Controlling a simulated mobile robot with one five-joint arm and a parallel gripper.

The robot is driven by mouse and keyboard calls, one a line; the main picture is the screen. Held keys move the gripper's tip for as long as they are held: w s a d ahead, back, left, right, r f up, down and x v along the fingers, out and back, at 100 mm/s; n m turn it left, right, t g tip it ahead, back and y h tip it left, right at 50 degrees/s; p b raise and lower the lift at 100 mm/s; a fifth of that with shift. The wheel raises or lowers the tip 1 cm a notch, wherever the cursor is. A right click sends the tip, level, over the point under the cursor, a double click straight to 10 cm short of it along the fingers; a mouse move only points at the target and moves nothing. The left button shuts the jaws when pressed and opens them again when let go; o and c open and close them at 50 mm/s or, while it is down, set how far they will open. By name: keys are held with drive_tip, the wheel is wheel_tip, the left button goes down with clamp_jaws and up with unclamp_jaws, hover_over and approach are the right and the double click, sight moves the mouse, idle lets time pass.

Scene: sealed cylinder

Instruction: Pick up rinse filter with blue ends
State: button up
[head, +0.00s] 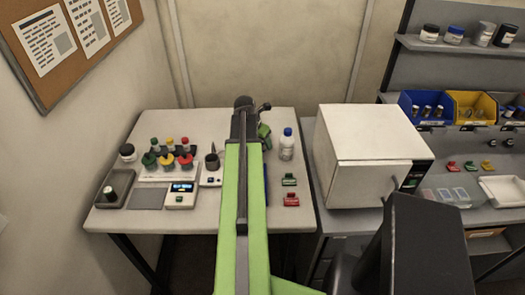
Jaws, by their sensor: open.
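My gripper (252,105) is at the far end of my green arm, over the back of the left table. It is small in the picture; its jaws are open and I see nothing held between them. I cannot pick out the rinse filter with blue ends for certain. Small dark cylinders stand in the blue bin (421,121) at the right, but their end colours are too small to tell. A slim blue item (266,185) shows at the right edge of my arm, partly hidden by it. A dark, pale-topped cylinder (110,193) stands in the grey tray (122,203) at the left.
The left table (215,119) also holds a rack with coloured caps (166,160), a scale (181,195), a blue-capped bottle (287,145) and green and red clips. A white box-shaped device (366,150) stands right of it. Yellow bin (471,111) and shelf jars are farther right.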

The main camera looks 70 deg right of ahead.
drive_tip(key=shift+f, duration=0.15)
drive_tip(key=shift+c, duration=0.5)
clamp_jaws()
